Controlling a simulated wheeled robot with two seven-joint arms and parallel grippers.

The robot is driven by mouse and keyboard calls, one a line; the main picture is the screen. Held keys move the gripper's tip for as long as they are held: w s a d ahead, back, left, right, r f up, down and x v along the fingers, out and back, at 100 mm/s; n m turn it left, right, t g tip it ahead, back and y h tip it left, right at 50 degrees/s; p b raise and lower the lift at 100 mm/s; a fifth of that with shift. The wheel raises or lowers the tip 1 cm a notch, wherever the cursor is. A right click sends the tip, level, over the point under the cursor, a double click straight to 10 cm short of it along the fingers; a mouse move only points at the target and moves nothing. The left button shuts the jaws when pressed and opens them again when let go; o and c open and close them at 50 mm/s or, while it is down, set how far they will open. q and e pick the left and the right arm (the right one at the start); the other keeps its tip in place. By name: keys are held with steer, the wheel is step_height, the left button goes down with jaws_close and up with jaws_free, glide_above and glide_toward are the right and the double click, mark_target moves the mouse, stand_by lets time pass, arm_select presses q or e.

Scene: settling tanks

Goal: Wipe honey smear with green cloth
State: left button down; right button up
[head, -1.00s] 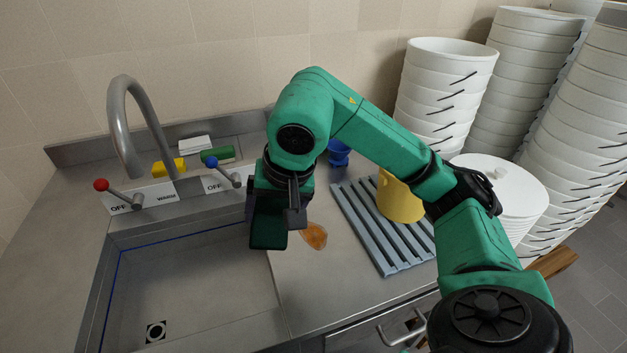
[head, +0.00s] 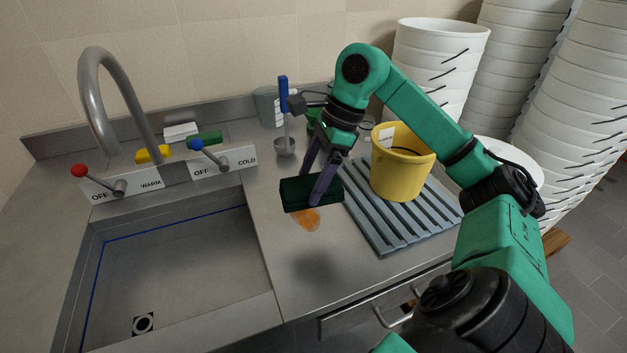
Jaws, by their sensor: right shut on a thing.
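The honey smear (head: 307,222) is an amber, oval patch on the steel counter, right of the sink and left of the slatted rack. My right gripper (head: 312,190) is shut on the dark green cloth (head: 295,195), a folded block. The cloth hangs over the far end of the smear and hides that part; I cannot tell whether it touches the counter. My left gripper is not in view.
The sink basin (head: 180,275) lies left. A grey slatted rack (head: 385,225) with a yellow bucket (head: 400,165) stands right. Behind are a blue-handled ladle (head: 284,145) and a grey container (head: 266,106). Tap levers and a faucet (head: 120,100) stand behind the sink. Counter in front of the smear is clear.

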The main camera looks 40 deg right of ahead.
steer(key=shift+d+f, duration=0.15)
steer(key=shift+f+m, duration=0.15)
steer(key=shift+m, duration=0.15)
step_height(320, 180, down, 5)
steer(key=b, duration=0.4)
steer(key=shift+r, duration=0.25)
